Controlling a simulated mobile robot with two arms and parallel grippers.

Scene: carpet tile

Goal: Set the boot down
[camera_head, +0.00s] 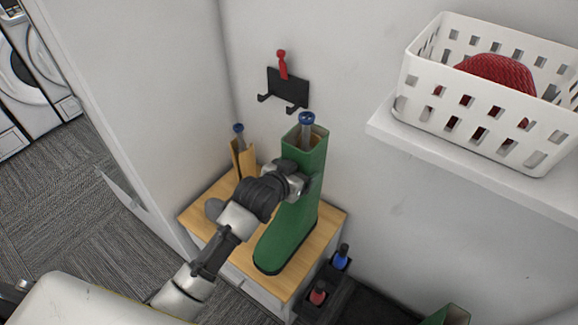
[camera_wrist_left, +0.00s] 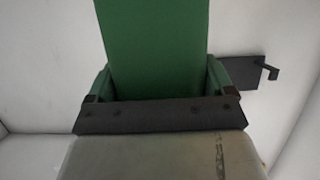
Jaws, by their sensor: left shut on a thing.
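A tall green boot (camera_head: 290,222) with a dark sole stands upright over the wooden-topped cabinet (camera_head: 328,218), toe toward the front. A blue-capped rod (camera_head: 306,122) sticks out of its open top. I cannot tell whether the sole touches the wood. My left gripper (camera_head: 306,180) is shut on the boot's shaft from the left side. In the left wrist view the green shaft (camera_wrist_left: 155,45) fills the space between the fingers (camera_wrist_left: 156,88). My right gripper is not in view.
A tan item (camera_head: 243,160) with another blue-capped rod stands behind my arm on the cabinet. A black hook rack (camera_head: 288,88) is on the wall. A white shelf (camera_head: 400,128) with a white basket (camera_head: 432,98) juts out at right. Blue (camera_head: 341,257) and red (camera_head: 318,294) bottles stand low beside the cabinet.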

